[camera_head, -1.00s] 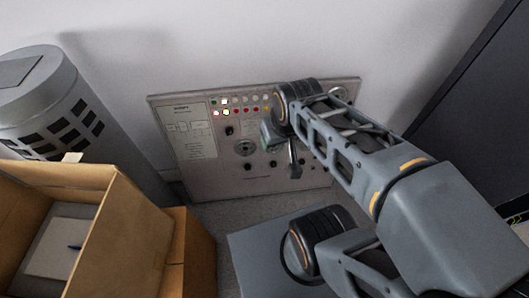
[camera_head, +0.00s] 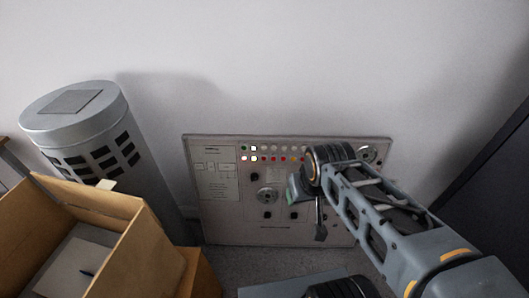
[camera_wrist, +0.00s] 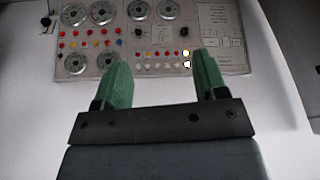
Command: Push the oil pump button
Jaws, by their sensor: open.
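The control panel (camera_head: 225,215) leans upright against the white wall, with rows of small coloured buttons and lamps, dark knobs and round dials. A row of buttons (camera_head: 274,159) runs along its upper part; a few at the left end are lit. I cannot tell which one is the oil pump button. My gripper (camera_head: 297,193) is in front of the panel's right half and hides part of it. In the wrist view my gripper (camera_wrist: 158,82) shows two green fingers spread apart with nothing between them. The panel (camera_wrist: 150,45) appears upside down beyond the fingertips; contact cannot be told.
A grey perforated cylinder (camera_head: 85,130) stands left of the panel. An open cardboard box (camera_head: 150,255) with a white item inside is at the lower left. A dark cabinet (camera_head: 490,190) stands at the right. The wall above the panel is clear.

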